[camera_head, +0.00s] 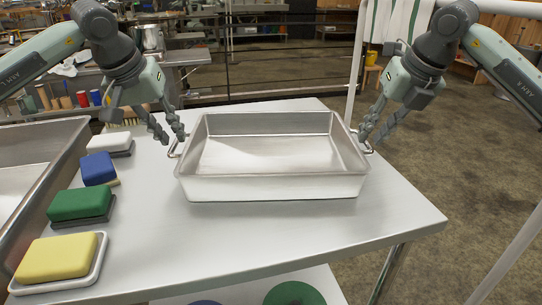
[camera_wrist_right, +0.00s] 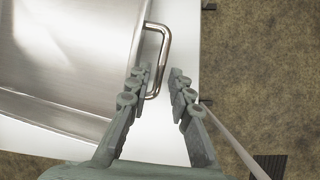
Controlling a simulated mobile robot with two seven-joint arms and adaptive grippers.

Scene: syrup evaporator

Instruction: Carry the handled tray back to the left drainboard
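The handled tray (camera_head: 272,187) is a deep, empty steel pan with a wire handle at each end. It appears to rest level on the steel drainboard (camera_head: 225,240) right of the sink. My left gripper (camera_head: 174,140) is at the tray's left handle (camera_head: 175,151), its fingers apart. My right gripper (camera_head: 364,137) is at the right handle (camera_head: 367,149). In the right wrist view, the fingers of this gripper (camera_wrist_right: 159,72) are spread, with part of the handle (camera_wrist_right: 166,50) between them and a gap to the right finger. The left drainboard is not identifiable.
A steel sink basin (camera_head: 45,148) lies at the left. Along its edge stand a white block (camera_head: 110,141), a blue block (camera_head: 98,168), a green block (camera_head: 80,203) and a yellow block (camera_head: 55,257) on a dish. The drainboard in front of the tray is clear.

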